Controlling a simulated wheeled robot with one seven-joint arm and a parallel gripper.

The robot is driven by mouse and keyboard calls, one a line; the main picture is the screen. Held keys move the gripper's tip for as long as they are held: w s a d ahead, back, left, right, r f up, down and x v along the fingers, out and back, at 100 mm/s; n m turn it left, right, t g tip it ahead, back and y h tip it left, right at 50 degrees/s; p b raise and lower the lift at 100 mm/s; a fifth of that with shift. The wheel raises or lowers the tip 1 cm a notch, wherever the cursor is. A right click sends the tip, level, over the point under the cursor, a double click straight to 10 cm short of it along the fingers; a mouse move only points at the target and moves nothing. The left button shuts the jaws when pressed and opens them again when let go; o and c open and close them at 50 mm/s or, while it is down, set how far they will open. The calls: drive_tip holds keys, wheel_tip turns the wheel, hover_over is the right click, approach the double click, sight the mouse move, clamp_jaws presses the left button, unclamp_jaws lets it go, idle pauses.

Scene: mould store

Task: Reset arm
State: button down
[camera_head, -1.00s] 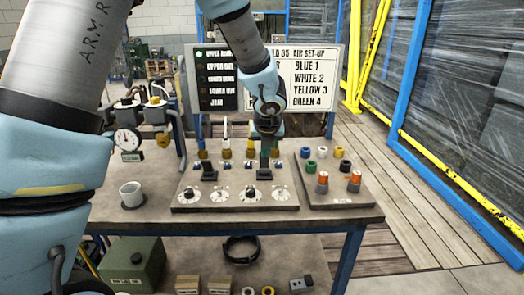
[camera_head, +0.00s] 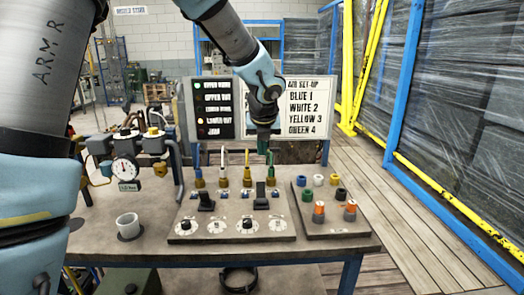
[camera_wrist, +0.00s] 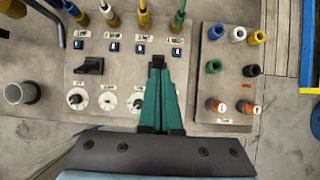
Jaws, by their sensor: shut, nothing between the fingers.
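My gripper (camera_head: 263,137) hangs above the back of the control panel (camera_head: 185,229) on the bench, pointing down. Its teal fingers are together with nothing between them. In the wrist view the closed fingers (camera_wrist: 158,64) reach over the panel's right part and hide some of it. The panel has a row of dials, two black levers (camera_head: 205,203) (camera_head: 262,200) and several coloured hose connectors at the back. The tips look clear of the panel in the head view, but in the wrist view they overlap the right lever, and contact cannot be told.
A plate (camera_head: 343,229) with coloured caps and orange-topped fittings lies right of the panel. A sign board (camera_head: 309,112) stands behind the gripper. Yellow and blue rack posts (camera_head: 407,75) rise at the right; floor there is clear.

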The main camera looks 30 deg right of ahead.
drive_tip(key=a+f+n+g+y, duration=0.2)
drive_tip(key=a+f+n, duration=0.1)
drive_tip(key=a+n, duration=1.75)
drive_tip(key=s+a+f+n+g, duration=0.1)
drive_tip(key=s+a+n, duration=0.3)
drive_tip(key=a+n, duration=0.5)
drive_tip(key=s+a+f+n+g, duration=0.1)
drive_tip(key=s+a+n, duration=0.4)
drive_tip(key=a+n, duration=0.5)
drive_tip(key=shift+f, duration=0.6)
